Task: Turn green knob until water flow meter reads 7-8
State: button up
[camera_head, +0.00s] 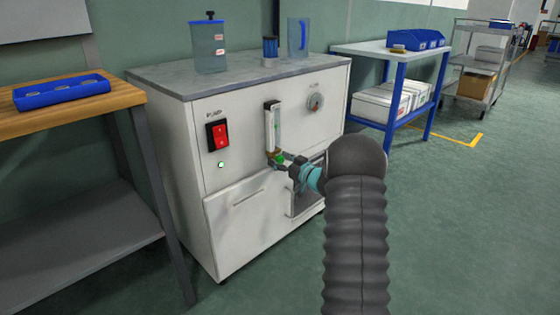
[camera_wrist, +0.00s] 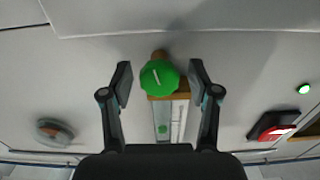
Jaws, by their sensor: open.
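The green knob (camera_wrist: 160,78) is at the foot of the flow meter. In the wrist view it sits between the two fingertips of my gripper (camera_wrist: 160,85), with a gap on each side. My gripper is open around the knob and does not visibly touch it. The knob carries a short white mark. The flow meter (camera_head: 271,128) is a clear upright tube on the white cabinet's front; it also shows in the wrist view (camera_wrist: 172,119), with a green float inside. Its reading is too small to tell. In the head view my gripper (camera_head: 281,161) partly covers the knob.
A wooden bench (camera_head: 110,98) is at left and a blue-framed table (camera_head: 365,47) at right.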

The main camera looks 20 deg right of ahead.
jog(key=shift+c, duration=0.2)
jog(key=c, duration=1.1)
jog(key=n+b, duration=0.2)
jog(key=shift+f+b, duration=0.2)
jog(key=shift+b, duration=0.15)
jog(key=shift+r+n+b, duration=0.25)
jog(key=shift+n+b, duration=0.05)
jog(key=shift+n, duration=0.2)
jog(key=o, duration=1.1)
jog(key=shift+o, duration=0.2)
jog(key=shift+s, duration=0.1)
